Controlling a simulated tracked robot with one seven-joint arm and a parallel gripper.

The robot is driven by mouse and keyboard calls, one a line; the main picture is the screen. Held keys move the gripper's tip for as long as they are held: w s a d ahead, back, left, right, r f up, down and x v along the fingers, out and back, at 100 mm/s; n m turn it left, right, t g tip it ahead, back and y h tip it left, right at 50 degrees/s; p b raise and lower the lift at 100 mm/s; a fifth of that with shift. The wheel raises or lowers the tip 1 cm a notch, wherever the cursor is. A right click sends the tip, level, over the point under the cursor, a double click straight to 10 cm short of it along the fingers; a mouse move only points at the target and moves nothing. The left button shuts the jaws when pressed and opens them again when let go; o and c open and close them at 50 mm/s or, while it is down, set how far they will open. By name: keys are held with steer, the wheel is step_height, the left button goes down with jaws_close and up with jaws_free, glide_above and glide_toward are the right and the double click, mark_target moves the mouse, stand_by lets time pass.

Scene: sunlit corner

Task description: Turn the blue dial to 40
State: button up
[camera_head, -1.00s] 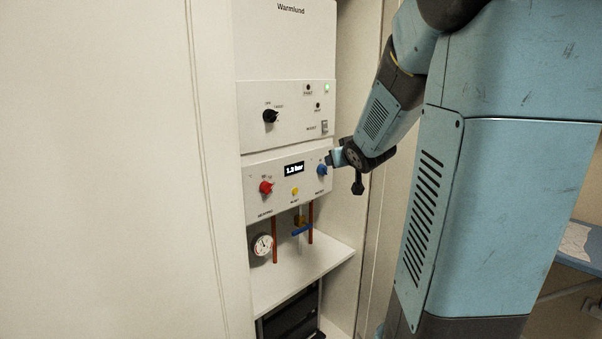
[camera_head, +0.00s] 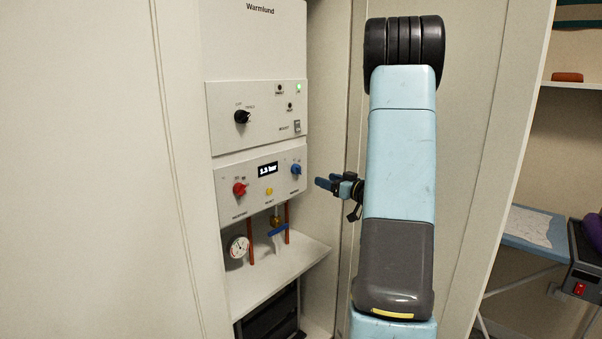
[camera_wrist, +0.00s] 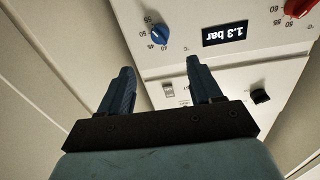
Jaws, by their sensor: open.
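The blue dial (camera_head: 296,169) is at the right end of the lower panel of the white boiler. In the wrist view the blue dial (camera_wrist: 160,36) shows beyond my fingertips, with printed numbers from 40 to 55 around its visible side. I cannot tell surely which number its pointer marks. My gripper (camera_head: 326,183) is open and empty, to the right of the dial and apart from it. In the wrist view my gripper (camera_wrist: 160,70) has its two blue fingers spread wide, with nothing between them.
A red dial (camera_head: 239,189), a yellow button (camera_head: 269,191) and a display (camera_head: 268,168) reading 1.3 bar share the panel. A blue valve handle (camera_head: 278,230) and a gauge (camera_head: 238,246) sit below. A black knob (camera_head: 242,117) is above. Cabinet walls flank the boiler closely.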

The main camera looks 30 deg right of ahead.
mark_target(300, 170)
steer(key=x, duration=1.3)
steer(key=shift+c, duration=0.2)
